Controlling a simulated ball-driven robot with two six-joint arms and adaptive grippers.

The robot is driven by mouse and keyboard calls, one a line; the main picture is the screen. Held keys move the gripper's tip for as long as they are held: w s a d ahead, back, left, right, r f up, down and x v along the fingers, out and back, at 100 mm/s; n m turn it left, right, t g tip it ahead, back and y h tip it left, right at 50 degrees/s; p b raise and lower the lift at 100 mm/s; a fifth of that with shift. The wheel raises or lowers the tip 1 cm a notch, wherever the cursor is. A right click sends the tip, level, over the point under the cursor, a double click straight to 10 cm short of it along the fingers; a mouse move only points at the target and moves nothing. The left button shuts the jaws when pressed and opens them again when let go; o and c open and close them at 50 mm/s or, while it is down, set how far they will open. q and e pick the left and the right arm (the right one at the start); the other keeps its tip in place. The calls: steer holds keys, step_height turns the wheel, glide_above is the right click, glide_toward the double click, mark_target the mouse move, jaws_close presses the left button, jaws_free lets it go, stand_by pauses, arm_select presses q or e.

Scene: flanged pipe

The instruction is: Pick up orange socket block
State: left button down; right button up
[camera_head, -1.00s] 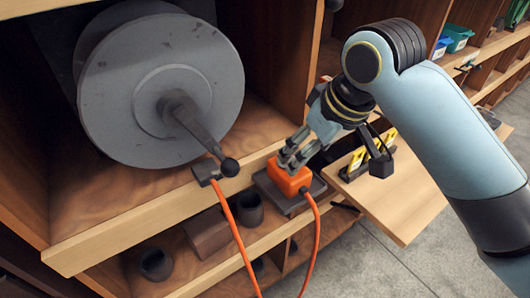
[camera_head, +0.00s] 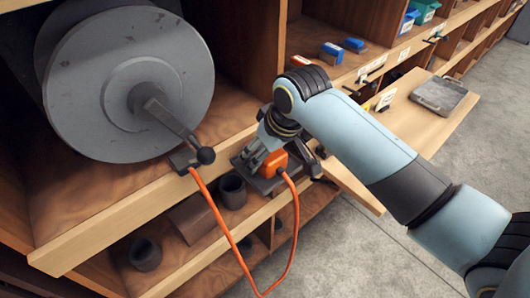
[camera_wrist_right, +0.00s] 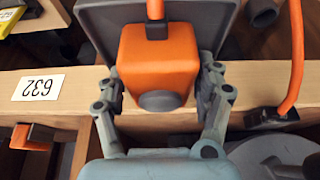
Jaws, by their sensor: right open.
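The orange socket block (camera_head: 275,164) sits on a dark grey base (camera_head: 265,186) at the shelf's front edge. An orange cable runs down from it in the head view. In the right wrist view the block (camera_wrist_right: 158,58) shows its orange faces and a round grey part, with the cable at its far side. My right gripper (camera_wrist_right: 161,84) is open, with one finger on either side of the block. Whether the fingertips touch it I cannot tell. In the head view the right gripper (camera_head: 259,158) partly hides the block. My left gripper is not in view.
A large grey reel (camera_head: 128,85) with a crank stands left of the block. A dark plug (camera_head: 185,160) with an orange cable sits on the shelf edge. Dark cups (camera_head: 232,190) stand on the lower shelf. A wooden pull-out board (camera_head: 420,125) lies to the right.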

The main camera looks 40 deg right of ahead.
steer(key=c, duration=1.2)
steer(key=shift+r, duration=0.1)
